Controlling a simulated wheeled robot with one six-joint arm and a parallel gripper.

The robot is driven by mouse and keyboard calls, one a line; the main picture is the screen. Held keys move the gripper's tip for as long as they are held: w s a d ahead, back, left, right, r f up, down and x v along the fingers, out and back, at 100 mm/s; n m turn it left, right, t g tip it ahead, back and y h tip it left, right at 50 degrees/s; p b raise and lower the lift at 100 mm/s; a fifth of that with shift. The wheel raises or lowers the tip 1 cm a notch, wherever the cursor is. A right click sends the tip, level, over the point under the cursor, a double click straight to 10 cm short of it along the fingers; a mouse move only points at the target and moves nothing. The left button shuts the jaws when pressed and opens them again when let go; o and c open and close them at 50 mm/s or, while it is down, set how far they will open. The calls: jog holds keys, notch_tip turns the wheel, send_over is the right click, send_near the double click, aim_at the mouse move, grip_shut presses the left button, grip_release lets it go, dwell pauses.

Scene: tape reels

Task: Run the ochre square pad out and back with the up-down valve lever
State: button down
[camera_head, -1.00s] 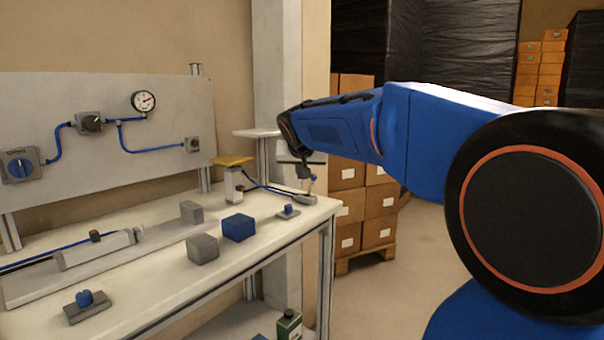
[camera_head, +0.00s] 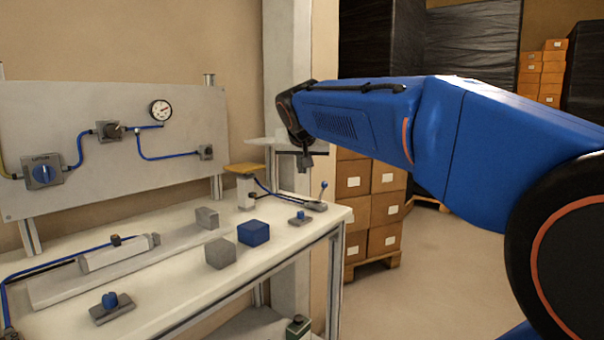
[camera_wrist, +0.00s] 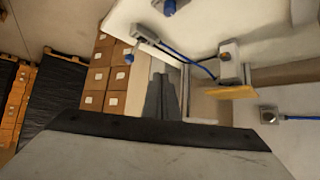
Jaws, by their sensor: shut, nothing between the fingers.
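The ochre square pad (camera_head: 245,168) lies flat on top of a short pale upright cylinder (camera_head: 245,192) at the bench's far right part. It also shows in the wrist view (camera_wrist: 237,92). A blue hose joins the cylinder to the grey lever valve (camera_head: 314,205) at the bench's right end. The valve's lever (camera_head: 322,193) stands up, tilted a little right, with a blue knob; the knob also shows in the wrist view (camera_wrist: 128,58). My gripper (camera_head: 305,168) points down, shut and empty, above and left of the knob, apart from it.
A blue block (camera_head: 253,233), grey blocks (camera_head: 220,253) and two small blue-knobbed fittings (camera_head: 110,303) sit on the bench (camera_head: 180,285). A panel (camera_head: 100,190) with gauge and knobs stands behind. Stacked cartons (camera_head: 385,210) stand to the right.

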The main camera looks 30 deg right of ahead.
jog(key=shift+v, duration=1.2)
jog(key=shift+s, duration=0.1)
jog(key=s+a+f+n+g+y, duration=0.1)
jog(key=s+a+f, duration=0.3)
jog(key=s+f, duration=0.5)
jog(key=s+a+f+n+g+y, duration=0.1)
jog(key=s+a+f, duration=0.4)
jog(key=s+f, duration=0.5)
jog(key=s+a+f+n+g+y, duration=0.1)
jog(key=s+a+f+n+y, duration=0.2)
jog(key=s+f, duration=0.6)
notch_tip(320, 180, down, 5)
jog(key=a+n, duration=0.1)
jog(key=a, duration=0.1)
jog(key=shift+s+a+r+n+g, duration=0.2)
jog(key=shift+s+a+n+g, duration=0.1)
jog(key=shift+s+n, duration=0.1)
